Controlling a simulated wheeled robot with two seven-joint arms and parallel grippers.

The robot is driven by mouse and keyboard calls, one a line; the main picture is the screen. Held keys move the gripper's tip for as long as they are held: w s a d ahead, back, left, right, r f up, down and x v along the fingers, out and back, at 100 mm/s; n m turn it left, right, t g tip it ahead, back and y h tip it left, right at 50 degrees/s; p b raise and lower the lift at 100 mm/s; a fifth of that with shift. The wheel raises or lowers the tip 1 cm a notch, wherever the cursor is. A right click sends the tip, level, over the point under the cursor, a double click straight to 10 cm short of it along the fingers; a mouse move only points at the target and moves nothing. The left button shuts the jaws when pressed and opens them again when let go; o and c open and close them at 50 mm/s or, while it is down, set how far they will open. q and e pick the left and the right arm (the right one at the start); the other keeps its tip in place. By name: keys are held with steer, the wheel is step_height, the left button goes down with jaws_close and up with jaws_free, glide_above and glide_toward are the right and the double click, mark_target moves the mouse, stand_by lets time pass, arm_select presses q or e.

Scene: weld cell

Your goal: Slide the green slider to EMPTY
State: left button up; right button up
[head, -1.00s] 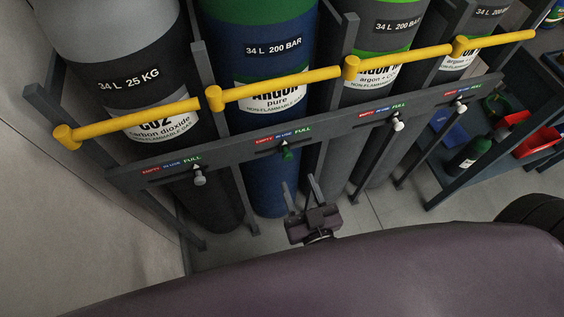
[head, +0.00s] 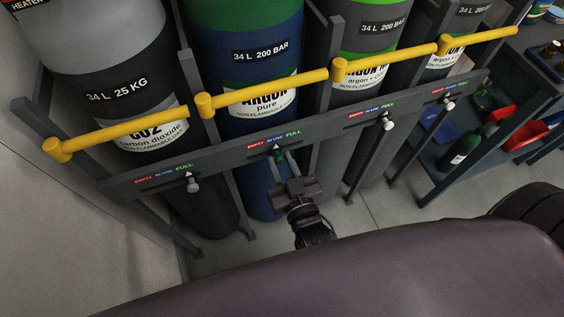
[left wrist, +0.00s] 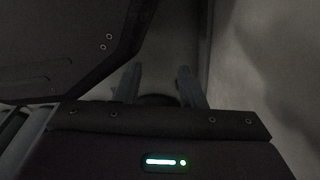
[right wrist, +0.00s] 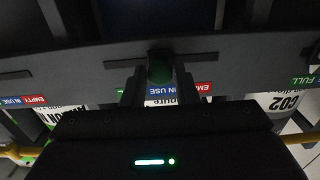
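The green slider (head: 279,153) sits on the grey rail below the blue argon pure cylinder. Its pointer is at the IN USE mark, in the middle of the EMPTY, IN USE, FULL label (head: 273,142). My right gripper (head: 282,162) is at the slider from below. In the right wrist view, the green slider (right wrist: 160,68) is between the two spread fingers, with IN USE behind it; whether the fingers touch it is unclear. My left gripper (left wrist: 158,82) shows only in the left wrist view, open and empty, away from the rail.
The rail (head: 225,160) carries other sliders with pale knobs, one at the CO2 cylinder (head: 193,184) and two to the right. Yellow bars (head: 265,92) cross the cylinders above. A shelf with a red bin (head: 525,135) stands at right.

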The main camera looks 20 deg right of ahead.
mark_target(254, 156)
jaws_close()
steer(key=shift+a, duration=0.4)
steer(key=a, duration=0.4)
steer(key=shift+s+p, duration=0.1)
steer(key=shift+p, duration=0.2)
steer(key=shift+a, duration=0.2)
steer(key=shift+o, duration=2.4)
jaws_free()
arm_select(q)
steer(key=shift+s+a+f, duration=0.1)
steer(key=shift+s, duration=0.35)
